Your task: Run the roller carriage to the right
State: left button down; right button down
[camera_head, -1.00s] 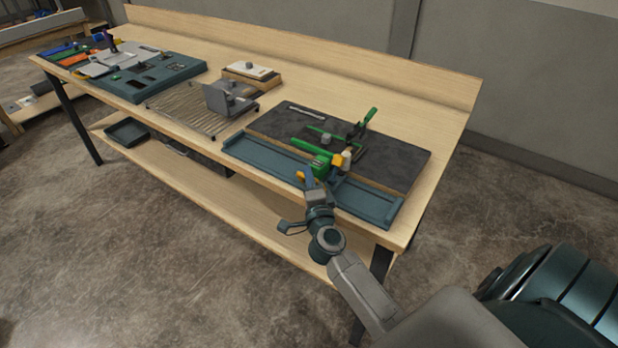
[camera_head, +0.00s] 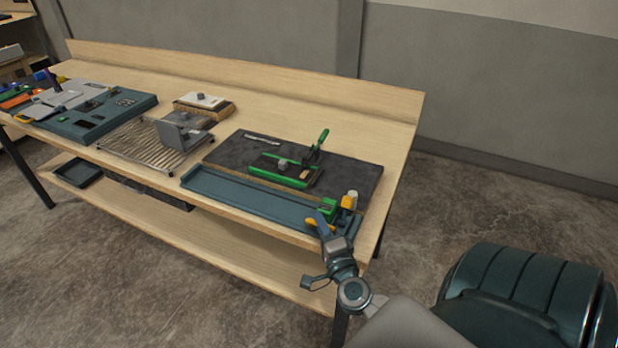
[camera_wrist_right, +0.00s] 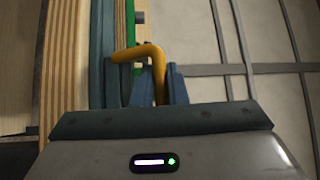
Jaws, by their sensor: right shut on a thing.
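The roller carriage (camera_head: 329,207) is a small green block with yellow parts, at the right end of the long blue-green rail tray (camera_head: 250,195) along the table's front edge. A pale cylinder (camera_head: 352,196) stands beside its yellow part. My right gripper (camera_head: 322,222) is at the carriage's front side, shut on its bent yellow handle. In the right wrist view the yellow handle (camera_wrist_right: 157,68) sits between the two blue fingers of the gripper (camera_wrist_right: 143,75). My left gripper is not in view.
Behind the rail lies a dark board (camera_head: 352,172) with a green clamp fixture (camera_head: 285,171) and its raised green lever (camera_head: 318,142). A wire rack (camera_head: 135,147) with a grey bracket (camera_head: 183,135) and a blue-green panel (camera_head: 118,115) are farther left. The table's right edge is close to the carriage.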

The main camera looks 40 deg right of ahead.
jog(key=shift+s+f, duration=0.1)
jog(key=shift+f, duration=0.1)
jog(key=c, duration=1.7)
grip_release()
jog(key=shift+d, duration=0.1)
jog(key=shift+s+r, duration=0.15)
jog(key=shift+s, duration=0.1)
jog(key=shift+s+a+f, duration=0.2)
jog(key=shift+s+f, duration=0.05)
jog(key=shift+s, duration=0.15)
jog(key=shift+b+v, duration=1.95)
jog(key=shift+v, duration=3)
jog(key=shift+d+r, duration=0.1)
jog(key=shift+r, duration=0.05)
